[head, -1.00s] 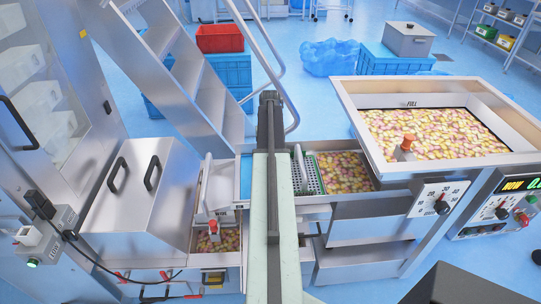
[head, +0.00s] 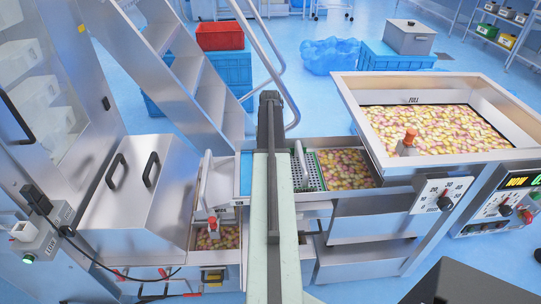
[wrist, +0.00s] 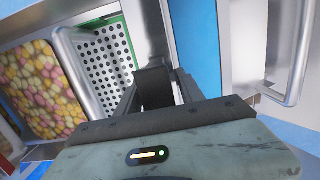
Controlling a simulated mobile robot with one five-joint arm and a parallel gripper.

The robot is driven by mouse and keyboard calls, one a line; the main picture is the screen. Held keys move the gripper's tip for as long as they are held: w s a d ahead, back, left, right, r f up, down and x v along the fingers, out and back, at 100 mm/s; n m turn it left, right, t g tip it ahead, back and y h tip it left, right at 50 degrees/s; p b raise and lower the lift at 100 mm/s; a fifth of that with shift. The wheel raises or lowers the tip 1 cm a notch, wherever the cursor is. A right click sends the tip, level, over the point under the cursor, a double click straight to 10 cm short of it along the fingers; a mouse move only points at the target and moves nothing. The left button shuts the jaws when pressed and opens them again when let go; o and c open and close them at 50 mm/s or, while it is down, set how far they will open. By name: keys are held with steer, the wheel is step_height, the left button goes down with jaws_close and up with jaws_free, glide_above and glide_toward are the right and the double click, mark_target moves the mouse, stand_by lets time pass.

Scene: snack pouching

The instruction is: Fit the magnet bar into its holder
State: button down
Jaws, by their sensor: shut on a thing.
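My gripper (wrist: 160,90) is shut at the end of my outstretched arm in the wrist view. Something dark sits between its fingers, apparently the magnet bar, but it is mostly hidden and I cannot make out its shape. The gripper is over the strip between a perforated plate (wrist: 106,50) in a green frame and a blue surface (wrist: 195,40). I cannot pick out the holder with certainty. The perforated plate also shows in the head view (head: 313,165), right of my arm.
A silver handle (wrist: 75,70) arches over the perforated plate, close to the gripper. Another handle (wrist: 290,60) stands to the right. A bin of candies (head: 345,168) lies right of the plate. A large candy hopper (head: 440,130) stands at the right, a lidded steel box (head: 140,195) at the left.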

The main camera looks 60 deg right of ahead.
steer(key=shift+f+b, duration=0.7)
steer(key=shift+f, duration=0.05)
steer(key=c, duration=0.6)
jaws_free()
steer(key=shift+c, duration=0.2)
steer(key=r+p, duration=0.8)
steer(key=shift+w+d, duration=0.3)
steer(key=shift+d, duration=0.05)
steer(key=shift+f, duration=0.1)
